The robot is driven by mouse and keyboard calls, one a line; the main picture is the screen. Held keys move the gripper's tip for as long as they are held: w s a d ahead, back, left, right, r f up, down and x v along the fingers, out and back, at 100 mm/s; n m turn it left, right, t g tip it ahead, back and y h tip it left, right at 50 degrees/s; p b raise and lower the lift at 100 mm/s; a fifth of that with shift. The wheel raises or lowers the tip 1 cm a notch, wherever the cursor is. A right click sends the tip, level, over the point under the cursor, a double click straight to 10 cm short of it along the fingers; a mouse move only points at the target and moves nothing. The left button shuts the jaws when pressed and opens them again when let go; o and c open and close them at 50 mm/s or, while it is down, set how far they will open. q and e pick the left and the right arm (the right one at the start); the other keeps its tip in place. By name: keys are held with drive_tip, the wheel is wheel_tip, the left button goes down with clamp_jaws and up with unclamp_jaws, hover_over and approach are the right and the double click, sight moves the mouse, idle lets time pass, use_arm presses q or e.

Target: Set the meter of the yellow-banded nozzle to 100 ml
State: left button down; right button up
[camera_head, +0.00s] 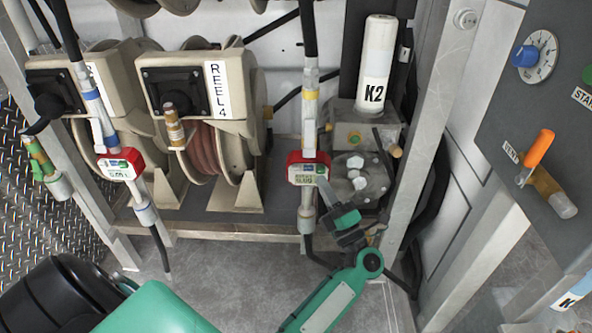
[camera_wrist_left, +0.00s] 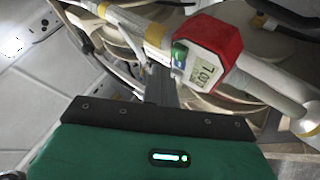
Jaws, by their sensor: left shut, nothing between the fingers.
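The yellow-banded nozzle (camera_head: 309,125) hangs upright in the middle of the head view, with its yellow band near the top. Its red meter (camera_head: 308,169) has a small display and green and blue buttons; it also shows large in the left wrist view (camera_wrist_left: 208,48). The display digits are too small and tilted to read surely. My left gripper (camera_head: 322,181) is shut and empty, its fingertips close to the meter's lower right. In the left wrist view the finger tips (camera_wrist_left: 161,74) are near the buttons; contact cannot be told. My right gripper is not in view.
A blue-banded nozzle (camera_head: 93,96) with another red meter (camera_head: 121,164) hangs to the left, and a green-banded one (camera_head: 42,160) farther left. Hose reels (camera_head: 235,125) stand behind. A white K2 cylinder (camera_head: 376,60) and frame post (camera_head: 425,120) are at right, beside a control panel (camera_head: 500,110).

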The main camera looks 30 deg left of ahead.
use_arm(q)
drive_tip(key=shift+s+d+p, duration=0.15)
drive_tip(key=shift+s+d, duration=0.25)
drive_tip(key=shift+s, duration=0.25)
drive_tip(key=shift+s+d+p, duration=0.15)
drive_tip(key=shift+s+d, duration=0.2)
drive_tip(key=shift+s, duration=0.3)
drive_tip(key=shift+s+d+p, duration=0.15)
drive_tip(key=shift+s+d, duration=0.25)
drive_tip(key=shift+s, duration=0.25)
